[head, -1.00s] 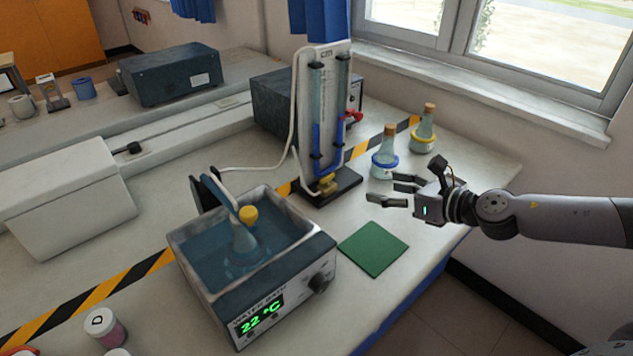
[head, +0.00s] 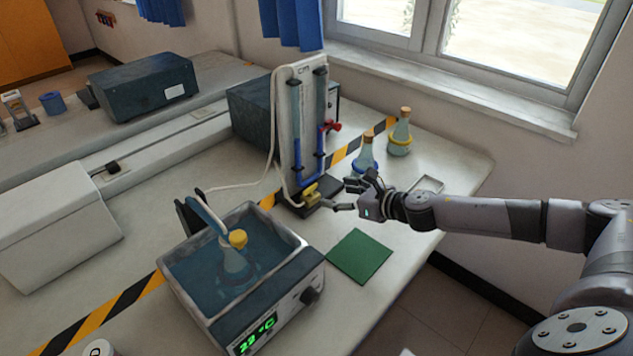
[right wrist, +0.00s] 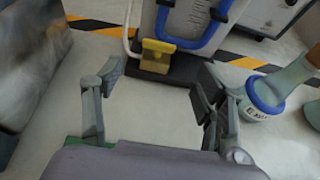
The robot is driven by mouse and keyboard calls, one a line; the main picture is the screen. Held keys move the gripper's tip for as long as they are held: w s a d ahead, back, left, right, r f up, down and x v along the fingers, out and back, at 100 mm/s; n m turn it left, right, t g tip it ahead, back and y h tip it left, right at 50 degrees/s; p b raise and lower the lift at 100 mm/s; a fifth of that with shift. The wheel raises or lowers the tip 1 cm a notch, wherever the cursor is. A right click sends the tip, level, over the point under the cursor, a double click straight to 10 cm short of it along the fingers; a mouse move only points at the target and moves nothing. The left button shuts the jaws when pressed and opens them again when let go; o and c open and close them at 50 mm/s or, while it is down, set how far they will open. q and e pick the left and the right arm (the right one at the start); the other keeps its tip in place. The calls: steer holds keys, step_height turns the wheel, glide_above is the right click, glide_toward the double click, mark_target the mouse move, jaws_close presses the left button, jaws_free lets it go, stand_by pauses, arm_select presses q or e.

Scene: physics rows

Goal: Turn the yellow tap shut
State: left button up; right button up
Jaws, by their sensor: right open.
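The yellow tap (head: 312,194) sits low on the dark base of the manometer stand, below its blue U-shaped tube (head: 297,150). In the right wrist view the yellow tap (right wrist: 157,56) is a blocky piece straight ahead, beyond and between the fingertips. My right gripper (head: 345,195) is open and empty, just to the right of the tap and apart from it. In the right wrist view the open fingers (right wrist: 158,80) have only bare bench between them. My left gripper is not in view.
A blue-ringed flask (head: 364,155) stands close behind my right gripper; in the wrist view it (right wrist: 270,90) is beside the right finger. The water bath (head: 300,262) stands front left, and a green mat (head: 360,257) lies flat nearby.

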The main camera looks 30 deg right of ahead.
mark_target(310, 189)
steer(key=x, duration=0.7)
steer(key=shift+w+a+f+p, duration=0.1)
steer(key=shift+w+a+p, duration=0.1)
steer(key=shift+w+p, duration=0.1)
steer(key=shift+w+a+f, duration=0.2)
steer(key=shift+w+f, duration=0.1)
steer(key=shift+w, duration=0.25)
steer(key=c, duration=1.2)
steer(key=shift+o, duration=0.2)
steer(key=shift+r+p, duration=0.15)
steer(key=shift+p, duration=0.35)
steer(key=m+h+p, duration=0.1)
steer(key=h+p, duration=0.1)
steer(key=a+m+h+p, duration=0.1)
steer(key=m+h+p, duration=0.1)
steer(key=p, duration=0.1)
steer(key=shift+s+r+m+t, duration=0.1)
steer(key=shift+r+m+t, duration=0.05)
steer(key=shift+m+t, duration=0.15)
steer(key=shift+a+m+h+p, duration=0.15)
steer(key=shift+m+h+p, duration=0.85)
steer(key=shift+h+p, duration=0.2)
steer(key=shift+f+m+h+p, duration=0.2)
steer(key=shift+m+h+p, duration=0.2)
steer(key=shift+m+h, duration=0.5)
steer(key=shift+h, duration=0.3)
